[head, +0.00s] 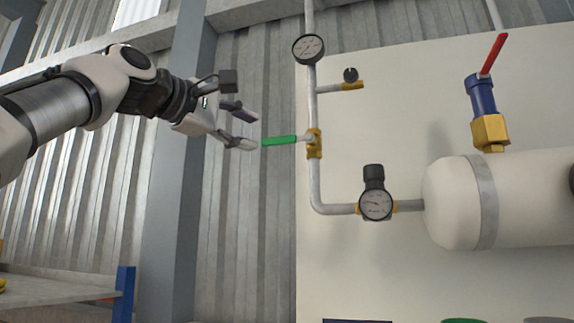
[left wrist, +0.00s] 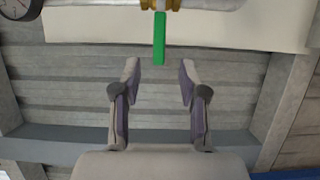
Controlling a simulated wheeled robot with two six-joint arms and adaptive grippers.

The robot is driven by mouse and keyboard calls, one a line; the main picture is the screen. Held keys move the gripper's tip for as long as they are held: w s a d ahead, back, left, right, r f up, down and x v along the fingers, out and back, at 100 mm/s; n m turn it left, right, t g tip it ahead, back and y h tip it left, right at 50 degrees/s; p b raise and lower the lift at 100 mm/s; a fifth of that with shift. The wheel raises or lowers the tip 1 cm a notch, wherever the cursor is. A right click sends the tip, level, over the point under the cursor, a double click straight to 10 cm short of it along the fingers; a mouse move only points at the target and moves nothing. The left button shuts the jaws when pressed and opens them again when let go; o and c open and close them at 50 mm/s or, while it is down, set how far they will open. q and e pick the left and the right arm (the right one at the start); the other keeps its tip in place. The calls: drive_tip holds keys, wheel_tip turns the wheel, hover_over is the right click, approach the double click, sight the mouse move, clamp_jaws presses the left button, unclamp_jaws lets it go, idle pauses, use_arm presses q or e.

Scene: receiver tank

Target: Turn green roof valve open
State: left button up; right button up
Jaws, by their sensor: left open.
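The green valve handle (head: 279,141) sticks out to the left, level, from its brass valve body (head: 314,143) on the vertical grey pipe (head: 313,110). My left gripper (head: 248,130) is open and empty just left of the handle's free end in the head view. In the left wrist view the green handle (left wrist: 159,38) points toward the gap between the two open fingers (left wrist: 159,75). Its tip lies near the fingertips, and I see no contact. My right gripper is in neither view.
A regulator gauge (head: 375,204) leads to the white tank (head: 520,200). A red-handled valve (head: 493,54) stands above the tank. A grey post (head: 180,170) rises behind my arm.

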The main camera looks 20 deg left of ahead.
sight(276, 141)
use_arm(q)
drive_tip(key=p+x, duration=0.7)
drive_tip(key=x, duration=0.1)
drive_tip(key=shift+s+d+r+p, duration=0.1)
drive_tip(key=shift+d+r+p, duration=0.1)
drive_tip(key=shift+r+p, duration=0.15)
drive_tip(key=shift+f, duration=0.35)
drive_tip(key=shift+w, duration=0.25)
clamp_jaws()
